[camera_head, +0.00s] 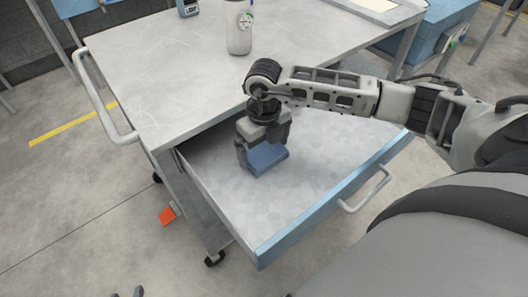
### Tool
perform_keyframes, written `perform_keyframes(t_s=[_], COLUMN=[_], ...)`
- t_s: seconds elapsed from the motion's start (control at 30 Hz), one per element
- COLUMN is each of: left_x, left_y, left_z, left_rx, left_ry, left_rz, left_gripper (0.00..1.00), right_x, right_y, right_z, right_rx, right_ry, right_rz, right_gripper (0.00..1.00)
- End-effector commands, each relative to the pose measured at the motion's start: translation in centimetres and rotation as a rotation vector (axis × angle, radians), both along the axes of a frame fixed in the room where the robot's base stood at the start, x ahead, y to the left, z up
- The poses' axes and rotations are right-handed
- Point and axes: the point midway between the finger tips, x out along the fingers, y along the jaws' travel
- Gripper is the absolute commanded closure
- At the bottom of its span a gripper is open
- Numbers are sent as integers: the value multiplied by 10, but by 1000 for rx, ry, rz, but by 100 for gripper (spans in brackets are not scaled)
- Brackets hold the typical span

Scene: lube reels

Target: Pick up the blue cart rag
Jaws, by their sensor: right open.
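The blue cart rag (268,158) lies in the open drawer of the cart, near the drawer's back, as a small folded blue block. My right gripper (262,143) points down into the drawer directly at the rag. Its jaws are open, with one finger at the rag's left side and the other at its back right. The gripper hides the rag's upper back part, and I cannot tell whether the fingers touch it. Two small dark tips at the bottom left edge seem to be my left gripper (127,293); too little shows to tell its state.
The drawer (325,212) is otherwise empty. The cart top (170,75) overhangs its back, with a bottle (239,30) and a small blue device (188,7) on it. A white handle (105,100) juts out at left. An orange piece (167,215) shows low beside the cart.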

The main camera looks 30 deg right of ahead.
Motion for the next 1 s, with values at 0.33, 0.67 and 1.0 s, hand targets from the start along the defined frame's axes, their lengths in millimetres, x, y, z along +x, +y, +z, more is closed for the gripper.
perform_keyframes(t_s=[0.33,0.67,1.0], left_x=[0,2,2], left_y=[0,0,0], left_z=[0,3,4], left_rx=[1,-1,-2], left_ry=[0,-9,-10], left_rz=[-1,0,0], left_gripper=[64,64,64], right_x=[0,0,-4], right_y=[0,0,-2], right_z=[-1,0,37], right_rx=[0,0,-1], right_ry=[-1,-2,-4], right_rz=[1,1,3], right_gripper=[32,32,32])
